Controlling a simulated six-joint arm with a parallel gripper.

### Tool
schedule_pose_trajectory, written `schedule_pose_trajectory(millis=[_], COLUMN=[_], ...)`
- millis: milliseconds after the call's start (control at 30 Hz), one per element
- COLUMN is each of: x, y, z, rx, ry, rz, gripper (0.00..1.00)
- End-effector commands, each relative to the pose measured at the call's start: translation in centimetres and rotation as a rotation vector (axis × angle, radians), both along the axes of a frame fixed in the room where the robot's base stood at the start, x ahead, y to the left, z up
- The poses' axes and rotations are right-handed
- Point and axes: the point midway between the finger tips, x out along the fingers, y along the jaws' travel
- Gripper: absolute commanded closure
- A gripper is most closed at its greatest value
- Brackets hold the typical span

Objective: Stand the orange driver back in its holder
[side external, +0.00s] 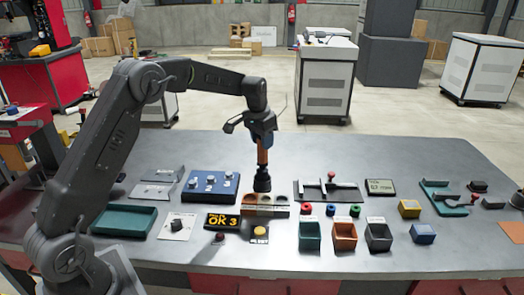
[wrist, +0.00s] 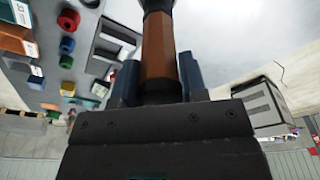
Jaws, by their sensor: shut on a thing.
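My gripper (side external: 263,140) is shut on the orange driver (side external: 262,157). The driver hangs upright below it, with a wide dark lower end. The holder (side external: 250,210) is a low block on the table with several round recesses and brownish and pale parts. The driver's dark end overlaps the holder's back edge in the side view; I cannot tell whether it touches the holder or is just above or behind it. In the wrist view the orange shaft (wrist: 160,48) stands between the two blue fingers, and its far dark end is cut off by the top edge.
Coloured bins (side external: 344,236) and a dark rack (side external: 322,190) stand to the right. A green tray (side external: 124,221) lies at the left.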

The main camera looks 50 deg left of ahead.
Motion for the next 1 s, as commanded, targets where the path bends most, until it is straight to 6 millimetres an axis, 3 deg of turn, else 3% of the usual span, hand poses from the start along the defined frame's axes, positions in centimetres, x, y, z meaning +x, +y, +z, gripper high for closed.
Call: schedule_pose_trajectory(millis=[300, 700, 733, 1000], x=[0.0, 0.0, -0.1, -0.1], y=[0.0, 0.0, 0.0, 0.0], z=[-3.6, -4.1, -4.2, -4.2], rx=[-0.001, 0.0, -0.001, -0.001], ry=[0.0, -0.003, 0.0, 0.001], rz=[-0.001, -0.001, -0.001, -0.001], gripper=[0.89, 0.89, 0.58, 0.35])
